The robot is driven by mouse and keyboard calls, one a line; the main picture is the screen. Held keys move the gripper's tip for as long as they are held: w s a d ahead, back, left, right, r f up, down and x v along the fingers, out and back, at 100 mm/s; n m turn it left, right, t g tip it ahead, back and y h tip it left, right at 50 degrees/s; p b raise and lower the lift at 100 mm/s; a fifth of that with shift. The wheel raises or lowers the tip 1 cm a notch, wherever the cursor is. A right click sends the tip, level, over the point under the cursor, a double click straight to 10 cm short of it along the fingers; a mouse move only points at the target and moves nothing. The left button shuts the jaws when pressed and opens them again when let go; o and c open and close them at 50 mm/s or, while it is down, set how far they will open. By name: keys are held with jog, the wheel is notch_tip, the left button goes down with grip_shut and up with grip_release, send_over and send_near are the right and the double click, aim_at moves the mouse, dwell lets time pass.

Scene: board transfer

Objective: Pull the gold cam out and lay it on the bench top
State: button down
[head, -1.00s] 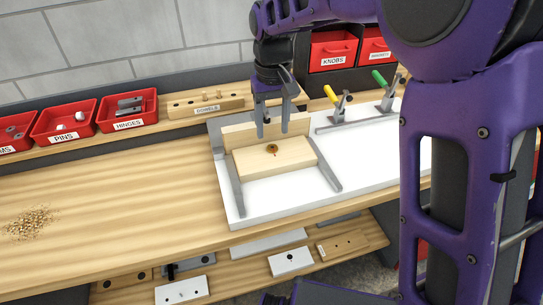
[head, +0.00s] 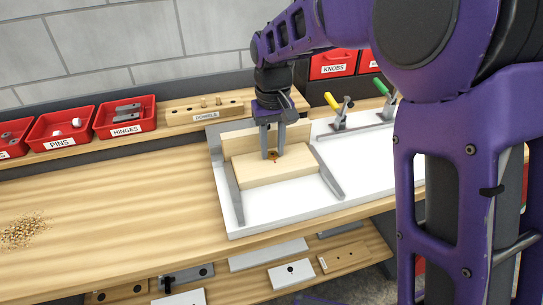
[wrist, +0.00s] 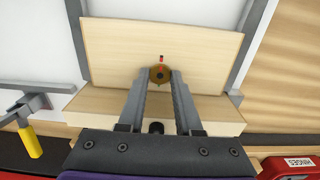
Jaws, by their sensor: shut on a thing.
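The gold cam (wrist: 160,74) is a small round brass-coloured disc in the top face of the pale wooden board (wrist: 195,45). A short red mark shows on the board beside it. My gripper (wrist: 160,76) points down at the board, and its two fingers are shut on the cam from both sides. In the head view my gripper (head: 273,155) stands over the board (head: 290,170), and the fingers partly hide the cam. The cam appears still seated in the board. The bench top (head: 120,210) is pale striped wood, left of the white jig base (head: 285,212).
Grey rails flank the board, and a wooden block (head: 245,137) stands behind it. Toggle clamps with yellow (head: 331,101) and green (head: 381,86) handles stand to the right. Red bins (head: 125,117) line the back shelf. Wood shavings (head: 22,230) lie far left; the bench between is clear.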

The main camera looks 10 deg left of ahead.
aim_at(272, 155)
jog(key=shift+r, duration=0.15)
dwell(0.3)
jog(key=shift+r+p, duration=1)
jog(key=shift+r, duration=0.05)
notch_tip(272, 155, up, 5)
jog(key=p, duration=0.4)
jog(key=shift+f, duration=0.2)
jog(key=shift+s, duration=0.1)
